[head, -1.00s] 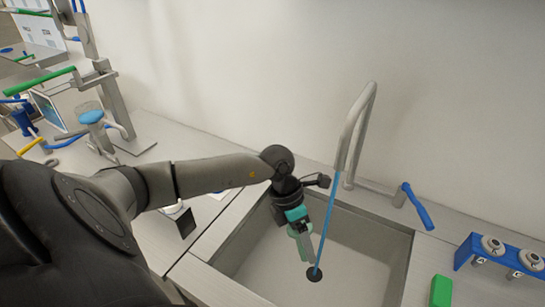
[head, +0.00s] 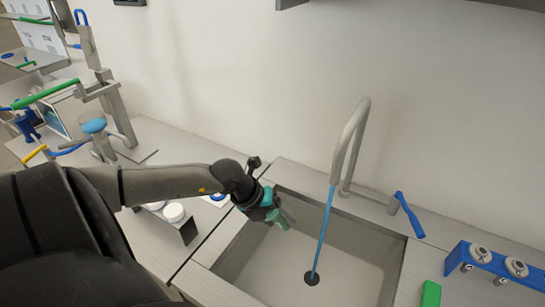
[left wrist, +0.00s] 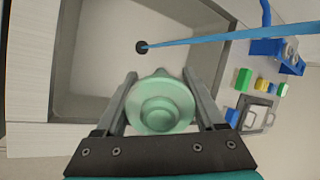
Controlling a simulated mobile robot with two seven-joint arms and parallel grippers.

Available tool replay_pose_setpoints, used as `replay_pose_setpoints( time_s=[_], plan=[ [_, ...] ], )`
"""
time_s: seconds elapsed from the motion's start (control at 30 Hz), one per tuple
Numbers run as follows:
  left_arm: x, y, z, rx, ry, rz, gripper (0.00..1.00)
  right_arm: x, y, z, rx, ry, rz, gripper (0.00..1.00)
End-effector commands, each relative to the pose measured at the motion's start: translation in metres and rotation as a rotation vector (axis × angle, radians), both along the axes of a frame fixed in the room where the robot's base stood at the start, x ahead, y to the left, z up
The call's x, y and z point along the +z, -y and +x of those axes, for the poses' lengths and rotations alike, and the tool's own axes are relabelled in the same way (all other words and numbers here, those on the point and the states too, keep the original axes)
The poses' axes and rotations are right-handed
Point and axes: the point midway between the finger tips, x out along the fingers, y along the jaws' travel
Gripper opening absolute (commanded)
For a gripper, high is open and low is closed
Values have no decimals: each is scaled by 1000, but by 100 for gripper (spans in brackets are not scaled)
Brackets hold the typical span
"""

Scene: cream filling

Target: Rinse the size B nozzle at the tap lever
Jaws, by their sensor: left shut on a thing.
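My left gripper (head: 279,214) is over the left side of the sink, left of the water stream. It is shut on a pale green nozzle (left wrist: 162,103), which sits between the two fingers in the left wrist view. No size mark can be read on it. A blue stream of water (head: 322,235) runs from the grey tap (head: 350,140) down to the dark drain; the stream also shows in the left wrist view (left wrist: 215,38). The blue tap lever (head: 409,215) is right of the tap. My right gripper is not in view.
The sink (head: 345,277) is otherwise empty. A blue rack (head: 495,264) with round metal pieces stands on the right counter, near a green block (head: 430,293). A white jar (head: 174,213) stands on the left counter. A machine with a green lever (head: 45,95) is farther left.

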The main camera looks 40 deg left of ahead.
Motion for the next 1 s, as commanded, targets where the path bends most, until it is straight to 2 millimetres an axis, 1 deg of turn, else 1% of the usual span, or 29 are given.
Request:
replay_pose_setpoints(
  time_s=[0.03, 0.33, 1.0],
  plan=[
    [-3, 4, 6, -1, 6, -2, 0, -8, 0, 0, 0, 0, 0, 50],
    [-8, 23, 29, -2, 7, 0, 0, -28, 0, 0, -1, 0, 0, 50],
    [-20, 65, 79, -1, 4, -1, 0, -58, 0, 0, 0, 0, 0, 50]
  ],
)
